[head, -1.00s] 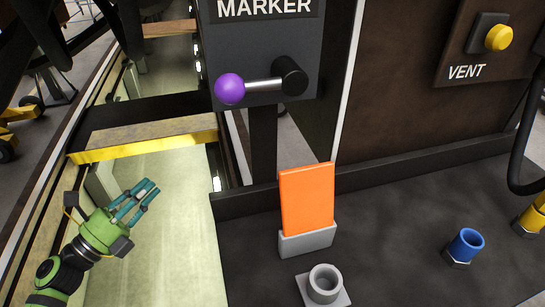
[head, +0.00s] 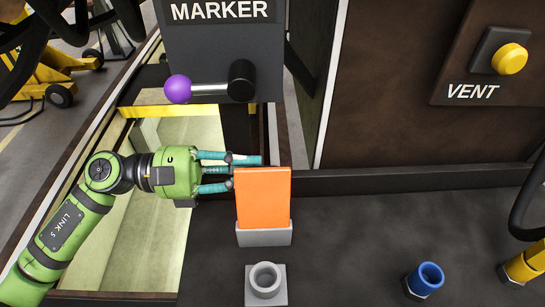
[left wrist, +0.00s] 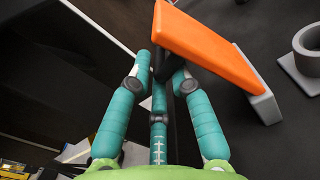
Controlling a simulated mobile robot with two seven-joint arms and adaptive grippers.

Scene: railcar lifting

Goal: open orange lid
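The orange lid (head: 263,198) stands upright on its grey base (head: 264,236) on the dark bench in the head view. It also shows as a tilted orange slab (left wrist: 210,45) in the left wrist view. My left gripper (head: 245,172) comes in from the left with its teal fingers pointing right. Its fingertips are at the lid's upper left edge, partly behind it. In the left wrist view the fingers (left wrist: 165,72) are spread apart, with no object clearly held between them. Whether they touch the lid I cannot tell. My right gripper is not in view.
A grey round socket (head: 265,281) is in front of the lid. A blue socket (head: 425,279) and a yellow fitting (head: 525,264) are to the right. The MARKER panel with a purple-knobbed lever (head: 178,89) stands above and behind. The bench between lid and blue socket is clear.

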